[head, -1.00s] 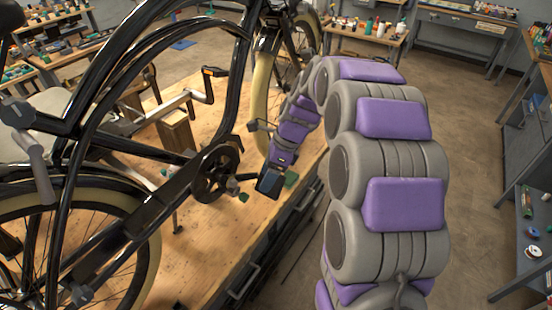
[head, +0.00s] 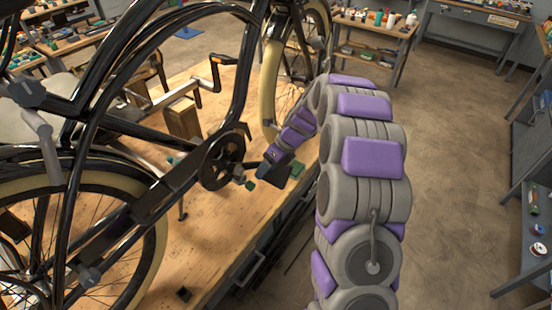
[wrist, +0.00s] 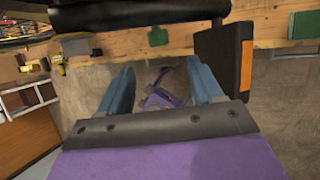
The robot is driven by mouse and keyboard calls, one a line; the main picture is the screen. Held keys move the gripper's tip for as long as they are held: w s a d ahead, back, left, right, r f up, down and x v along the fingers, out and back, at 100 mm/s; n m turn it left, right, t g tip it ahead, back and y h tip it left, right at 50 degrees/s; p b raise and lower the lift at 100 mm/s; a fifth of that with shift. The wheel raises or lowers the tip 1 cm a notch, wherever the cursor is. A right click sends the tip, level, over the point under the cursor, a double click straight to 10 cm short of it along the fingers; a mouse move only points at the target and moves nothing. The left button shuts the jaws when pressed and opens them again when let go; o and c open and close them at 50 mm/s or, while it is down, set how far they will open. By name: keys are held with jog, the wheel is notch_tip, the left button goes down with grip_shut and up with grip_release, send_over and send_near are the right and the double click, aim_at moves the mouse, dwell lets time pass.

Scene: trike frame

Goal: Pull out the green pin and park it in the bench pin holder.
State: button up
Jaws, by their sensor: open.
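In the head view a small green piece (head: 250,184) shows beside the crank and chainring, just left of my gripper (head: 272,166); it may be the green pin, but I cannot tell how it is seated. A flat green block (head: 296,170) lies at the bench edge right of the gripper; it may be the pin holder. In the wrist view my gripper (wrist: 157,72) has its two blue fingers apart with nothing between them. Two green blocks, one near the middle (wrist: 158,37) and one at the right (wrist: 304,25), show on the wooden bench beyond the fingers.
The black trike frame (head: 97,125) stands on the wooden bench (head: 215,240). A black pedal with an orange strip (wrist: 226,58) is close beside the right finger in the wrist view. A dark bar (wrist: 140,16) crosses the top. Open floor (head: 455,200) lies to the right.

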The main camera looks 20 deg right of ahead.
aim_at(254, 185)
jog(key=b+x, duration=0.1)
jog(key=x, duration=0.8)
jog(key=shift+a, duration=0.1)
jog(key=shift+c, duration=0.4)
jog(key=c, duration=1.1)
jog(key=shift+o, duration=0.2)
jog(key=shift+s+d+f+p, duration=0.1)
jog(key=shift+s+d+p, duration=0.1)
jog(key=shift+s+d, duration=0.45)
jog(key=shift+s+d+f+p, duration=0.2)
jog(key=shift+s+d, duration=0.25)
jog(key=shift+s, duration=0.4)
jog(key=shift+s+d+f+p, duration=0.1)
jog(key=shift+s+d+p, duration=0.1)
jog(key=shift+s+d, duration=0.45)
jog(key=shift+a, duration=0.1)
